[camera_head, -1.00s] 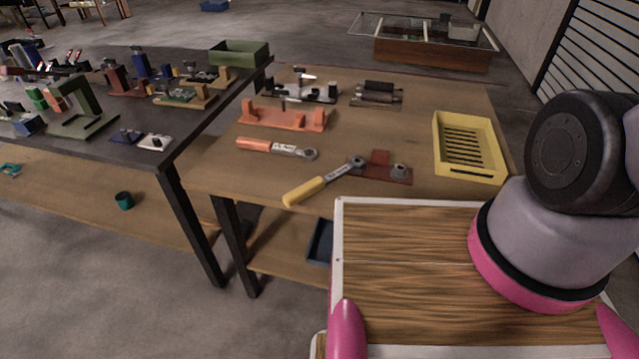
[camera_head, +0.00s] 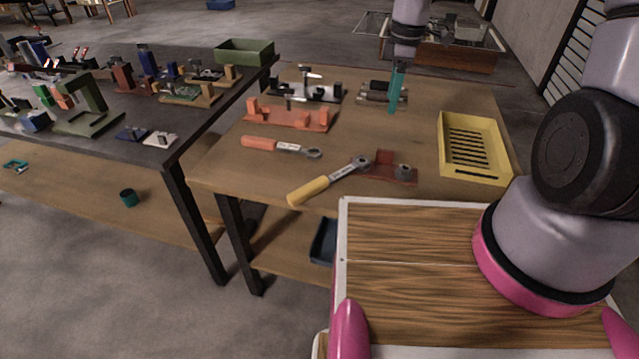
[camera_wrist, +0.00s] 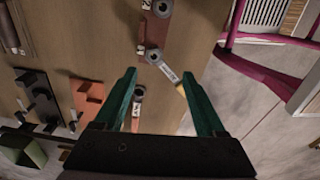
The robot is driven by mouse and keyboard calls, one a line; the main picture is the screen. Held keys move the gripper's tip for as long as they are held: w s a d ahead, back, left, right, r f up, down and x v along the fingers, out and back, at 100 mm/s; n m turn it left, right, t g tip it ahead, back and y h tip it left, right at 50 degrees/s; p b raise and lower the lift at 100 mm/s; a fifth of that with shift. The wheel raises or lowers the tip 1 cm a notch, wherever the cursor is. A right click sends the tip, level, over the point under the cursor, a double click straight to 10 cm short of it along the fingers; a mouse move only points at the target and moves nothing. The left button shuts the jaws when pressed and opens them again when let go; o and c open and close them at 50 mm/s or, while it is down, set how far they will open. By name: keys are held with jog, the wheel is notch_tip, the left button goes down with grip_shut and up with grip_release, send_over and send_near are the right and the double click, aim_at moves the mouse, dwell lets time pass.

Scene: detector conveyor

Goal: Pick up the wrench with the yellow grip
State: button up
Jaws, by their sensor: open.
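The wrench with the yellow grip (camera_head: 330,180) lies diagonally on the brown table. Its yellow handle is near the front edge and its ring head is beside a dark red fixture (camera_head: 392,170). In the wrist view the wrench (camera_wrist: 170,73) appears between and beyond my fingers, its yellow grip partly hidden by the right finger. My gripper (camera_head: 396,95) is raised above the back of the table, beyond the wrench, pointing down. In the wrist view my gripper (camera_wrist: 159,75) has its two green fingers wide apart with nothing held.
An orange-handled wrench (camera_head: 280,147) lies left of the yellow one. An orange rack (camera_head: 288,118) and metal fixtures (camera_head: 305,91) stand behind. A yellow slotted tray (camera_head: 470,172) is at the right. A dark table (camera_head: 150,155) with parts adjoins at left.

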jog(key=s+a+f+n+g+y, duration=0.1)
jog(key=a+f+n, duration=0.3)
jog(key=a+f, duration=0.15)
jog(key=n+g+y, duration=0.2)
jog(key=n, duration=0.3)
send_near(320, 180)
jog(key=x, duration=1)
jog(key=shift+f, duration=0.1)
grip_shut()
dwell(0.3)
